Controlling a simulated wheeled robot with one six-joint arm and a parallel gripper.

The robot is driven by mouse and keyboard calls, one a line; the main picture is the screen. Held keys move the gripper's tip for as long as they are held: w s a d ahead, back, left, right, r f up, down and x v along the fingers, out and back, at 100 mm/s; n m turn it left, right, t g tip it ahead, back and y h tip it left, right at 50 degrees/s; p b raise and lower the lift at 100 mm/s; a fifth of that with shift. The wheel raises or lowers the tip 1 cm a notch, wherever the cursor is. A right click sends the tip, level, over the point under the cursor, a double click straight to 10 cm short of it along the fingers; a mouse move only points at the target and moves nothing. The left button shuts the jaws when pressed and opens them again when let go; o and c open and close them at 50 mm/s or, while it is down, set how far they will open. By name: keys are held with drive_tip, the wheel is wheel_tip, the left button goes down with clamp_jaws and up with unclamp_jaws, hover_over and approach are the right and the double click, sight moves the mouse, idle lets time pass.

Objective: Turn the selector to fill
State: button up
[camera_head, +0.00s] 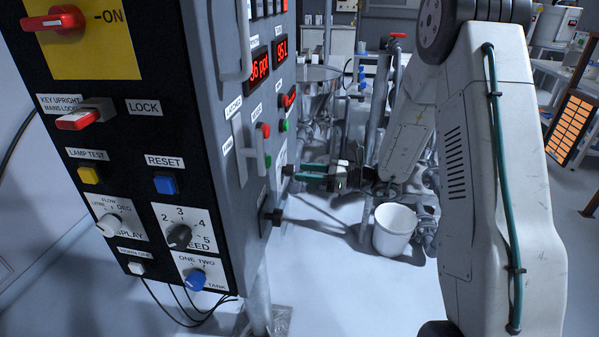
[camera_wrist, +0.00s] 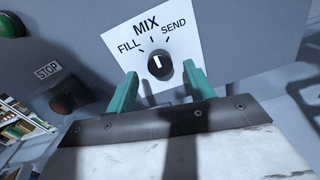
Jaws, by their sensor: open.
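The selector is a round black knob (camera_wrist: 160,66) with a white pointer mark, on a white plate lettered FILL, MIX and SEND in the wrist view. Its pointer is aimed at about MIX. My gripper (camera_wrist: 160,73) is open, its two teal fingers on either side of the knob, with a gap visible to each side. Whether the fingertips reach to the knob's depth is hard to tell. In the head view, my gripper (camera_head: 299,171) is at the grey side face of the cabinet, and the selector's plate (camera_head: 281,153) is seen very obliquely there.
A red button (camera_wrist: 61,101) under a STOP label and a green button (camera_wrist: 10,25) are left of the selector. In the head view, a black knob (camera_head: 274,216) sticks out below my gripper. A white bucket (camera_head: 394,229) stands on the floor to the right.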

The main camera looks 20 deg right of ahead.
sight(290, 170)
drive_tip(key=shift+x, duration=1.25)
drive_tip(key=c, duration=1)
drive_tip(key=shift+n, duration=4.5)
